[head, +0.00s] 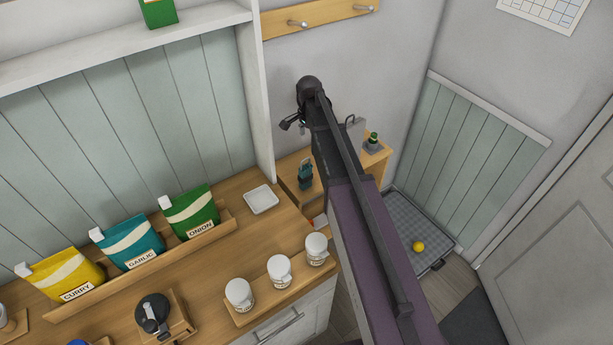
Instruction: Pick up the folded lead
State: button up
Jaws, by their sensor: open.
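My gripper (289,122) shows small and dark at the far end of my raised arm, in front of the grey wall. Its fingers point down and left, and they are open with nothing seen between them. A small dark teal item (305,174) stands at the wooden side table, below my gripper and apart from it. It is too small to tell whether this is the folded lead. No other thing that I can make out as a folded lead shows. My arm hides part of the side table.
The side table (376,160) bears a dark green bottle (373,138). The counter holds a white dish (261,199), white canisters (280,271) and spice bags (132,243). A peg rail (325,18) is above. A yellow ball (418,246) lies on a grey floor tray (398,222).

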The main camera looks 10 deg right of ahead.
jog(key=shift+f, duration=0.1)
jog(key=b, duration=0.9)
send_over(305, 166)
jog(key=d, duration=0.1)
notch_tip(305, 166, down, 8)
jog(key=shift+d+f, duration=0.1)
jog(key=shift+f, duration=0.1)
jog(key=f+b, duration=0.1)
jog(key=a+f+b, duration=0.1)
jog(key=f+b, duration=0.1)
jog(key=shift+s+a+f, duration=0.1)
jog(key=shift+f, duration=0.15)
jog(key=shift+f+b, duration=0.85)
jog(key=shift+b, duration=0.05)
grip_shut()
